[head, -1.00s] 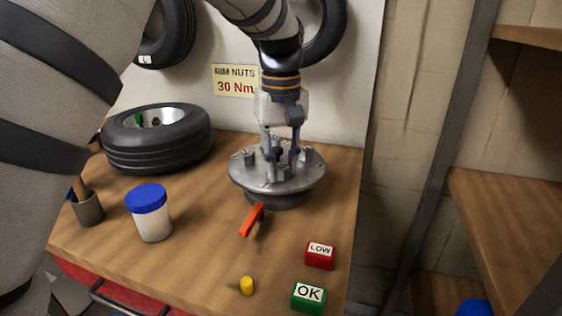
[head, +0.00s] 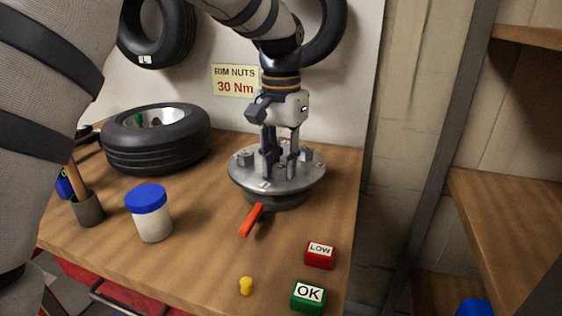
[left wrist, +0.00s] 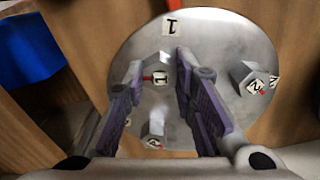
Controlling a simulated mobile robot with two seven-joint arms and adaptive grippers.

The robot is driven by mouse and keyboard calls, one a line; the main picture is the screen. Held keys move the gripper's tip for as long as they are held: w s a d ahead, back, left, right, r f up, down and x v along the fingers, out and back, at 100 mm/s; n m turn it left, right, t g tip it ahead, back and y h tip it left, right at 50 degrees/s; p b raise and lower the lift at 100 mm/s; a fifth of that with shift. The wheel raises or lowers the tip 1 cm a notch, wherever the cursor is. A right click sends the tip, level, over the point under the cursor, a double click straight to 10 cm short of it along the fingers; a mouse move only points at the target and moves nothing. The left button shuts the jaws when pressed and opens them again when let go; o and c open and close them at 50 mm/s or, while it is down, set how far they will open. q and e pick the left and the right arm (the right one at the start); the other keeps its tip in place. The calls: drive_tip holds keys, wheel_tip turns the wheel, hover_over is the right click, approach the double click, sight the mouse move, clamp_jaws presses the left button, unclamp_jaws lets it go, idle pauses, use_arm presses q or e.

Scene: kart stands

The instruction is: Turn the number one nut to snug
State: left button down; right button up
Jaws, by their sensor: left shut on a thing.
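A round grey metal plate (head: 310,178) stands on a low base on the bench, with several nuts on top. My right gripper is out of view.
An orange handle (head: 251,220) sticks out from the plate's base. In front are a red LOW block (head: 320,256), a green OK block (head: 308,297) and a small yellow piece (head: 246,286). A blue-lidded jar (head: 149,215) and a tyre (head: 155,155) stand left.

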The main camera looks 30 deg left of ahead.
sight(281, 166)
use_arm(q)
drive_tip(key=shift+m, duration=0.6)
drive_tip(key=c, duration=1.3)
unclamp_jaws()
wheel_tip(281, 166, up, 12)
